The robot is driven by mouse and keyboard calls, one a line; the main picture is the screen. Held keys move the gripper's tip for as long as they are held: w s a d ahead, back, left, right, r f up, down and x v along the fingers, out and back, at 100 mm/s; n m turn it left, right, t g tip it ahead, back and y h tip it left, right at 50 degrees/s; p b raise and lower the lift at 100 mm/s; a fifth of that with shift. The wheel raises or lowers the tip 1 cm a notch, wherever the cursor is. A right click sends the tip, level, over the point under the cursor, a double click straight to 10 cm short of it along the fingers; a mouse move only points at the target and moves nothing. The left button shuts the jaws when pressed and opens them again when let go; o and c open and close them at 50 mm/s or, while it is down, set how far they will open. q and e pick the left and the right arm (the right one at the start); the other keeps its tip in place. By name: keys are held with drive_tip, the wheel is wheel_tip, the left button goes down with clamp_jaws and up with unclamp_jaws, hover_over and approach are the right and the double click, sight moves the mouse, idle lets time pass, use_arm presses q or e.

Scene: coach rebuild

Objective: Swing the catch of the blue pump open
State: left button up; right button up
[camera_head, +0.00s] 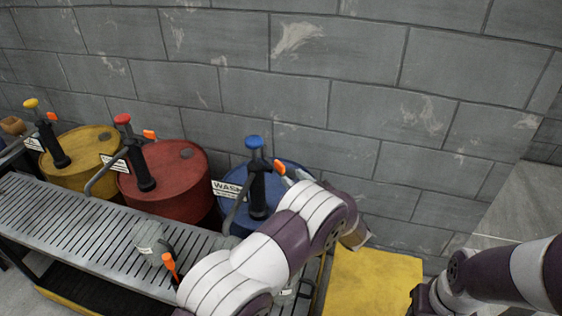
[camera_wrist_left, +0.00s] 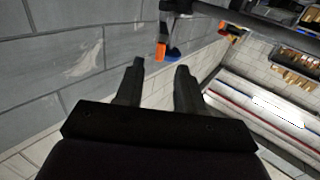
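The blue pump (camera_head: 258,185) stands upright on the blue drum (camera_head: 292,172), with a blue knob on top. Its orange catch (camera_head: 280,167) sticks out on the right, below the knob. The catch also shows in the left wrist view (camera_wrist_left: 161,50), just beyond the gap between my fingertips. My left gripper (camera_head: 296,178) is beside the catch in the head view, partly hidden by my arm. In the left wrist view its fingers (camera_wrist_left: 160,68) are apart with nothing between them. My right gripper (camera_head: 428,299) is at the lower right, its fingers not clear.
A red drum (camera_head: 165,185) and a yellow drum (camera_head: 80,155) with similar pumps stand to the left. A slatted metal bench (camera_head: 80,235) runs in front, carrying a grey item with an orange handle (camera_head: 170,264). A block wall (camera_head: 300,55) rises behind. A yellow surface (camera_head: 372,285) lies right.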

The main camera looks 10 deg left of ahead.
sight(275, 161)
use_arm(q)
drive_tip(key=p+x, duration=0.1)
drive_tip(key=x, duration=0.8)
drive_tip(key=shift+w+a, duration=0.25)
drive_tip(key=shift+w, duration=0.05)
clamp_jaws()
